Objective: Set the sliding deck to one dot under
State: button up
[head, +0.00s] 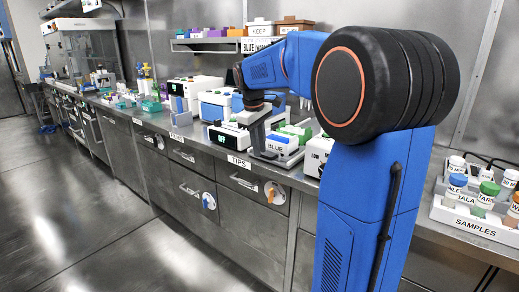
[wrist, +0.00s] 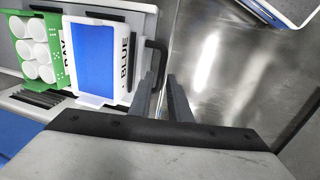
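The sliding deck (wrist: 75,8) fills the upper left of the wrist view. It carries a white holder with a blue plate (wrist: 95,55) marked BLUE, and a green rack (wrist: 58,75) with several white round tops and small white dots. A black loop handle (wrist: 161,50) stands out from the deck's right side. My gripper (wrist: 160,80) is open, with its two fingers apart at the near part of the handle. I cannot tell whether they touch it. In the head view, my gripper (head: 262,125) is over the bench at the deck's label BLUE (head: 278,148). The deck's dot setting is not readable.
Instruments (head: 190,90) and small racks line the bench to the left. A shelf (head: 220,42) with coloured boxes hangs behind. A SAMPLES rack (head: 475,217) with capped jars stands at the right. The floor (head: 75,200) before the drawers is clear.

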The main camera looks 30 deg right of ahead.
aim_at(291, 130)
jog(key=shift+f, duration=0.4)
grip_shut()
jog(key=shift+d, duration=0.15)
jog(key=w+d, duration=0.2)
jog(key=d, duration=0.4)
jog(key=w+d, duration=0.3)
jog(key=d, duration=0.4)
jog(key=w+d, duration=0.2)
jog(key=d, duration=0.5)
jog(key=shift+w+r, duration=0.1)
jog(key=shift+w, duration=0.1)
grip_release()
